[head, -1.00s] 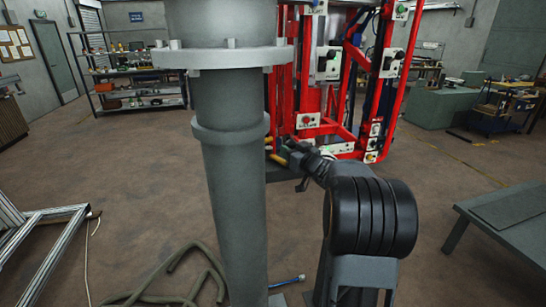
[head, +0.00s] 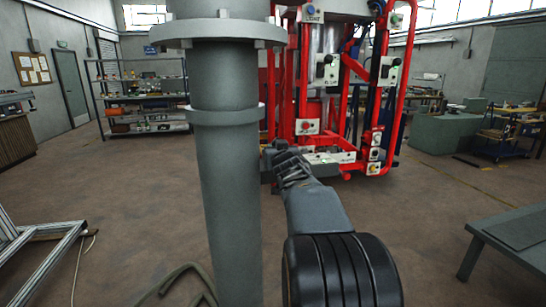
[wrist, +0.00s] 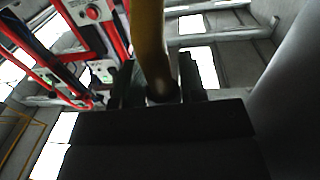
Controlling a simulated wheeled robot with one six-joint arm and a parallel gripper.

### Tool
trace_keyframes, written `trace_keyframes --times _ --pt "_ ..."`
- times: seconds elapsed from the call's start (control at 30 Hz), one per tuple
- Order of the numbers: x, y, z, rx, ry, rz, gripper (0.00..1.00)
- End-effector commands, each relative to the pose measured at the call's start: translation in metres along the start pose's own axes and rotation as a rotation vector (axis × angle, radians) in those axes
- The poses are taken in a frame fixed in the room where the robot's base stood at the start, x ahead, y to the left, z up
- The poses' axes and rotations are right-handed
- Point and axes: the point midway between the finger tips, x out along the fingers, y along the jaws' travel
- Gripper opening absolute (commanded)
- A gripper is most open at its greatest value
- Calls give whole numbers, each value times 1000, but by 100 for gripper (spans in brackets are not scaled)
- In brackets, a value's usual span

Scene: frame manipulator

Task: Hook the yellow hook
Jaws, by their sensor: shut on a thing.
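The yellow hook (wrist: 149,40) shows in the wrist view as a thick yellow bar, running from the top edge down between the jaws. My gripper (wrist: 158,82) is shut on it, with a dark finger on each side. The hook's far end is out of frame. In the head view my gripper (head: 268,155) is at the end of my outstretched arm, in front of the red frame (head: 300,80). Its tip is partly behind a grey column, and I cannot make out the hook there.
White panels with buttons (head: 328,68) are on the red frame. The thick grey column blocks the view left of centre. A metal table (head: 510,245) stands at right, an aluminium frame (head: 35,262) at left, and a hose (head: 180,280) lies on the floor. Open floor lies between.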

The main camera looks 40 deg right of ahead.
Motion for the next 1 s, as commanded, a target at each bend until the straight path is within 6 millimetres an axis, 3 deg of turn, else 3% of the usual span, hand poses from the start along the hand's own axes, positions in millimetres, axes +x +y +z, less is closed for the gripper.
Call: trace_keyframes --times 0.33,0.37,0.6,1.0 --pt "0 0 -2 2 3 3 0" --pt "0 0 -2 3 3 3 40" --pt "0 -1 -2 1 2 0 62" --pt "-8 -1 -2 0 3 0 62"
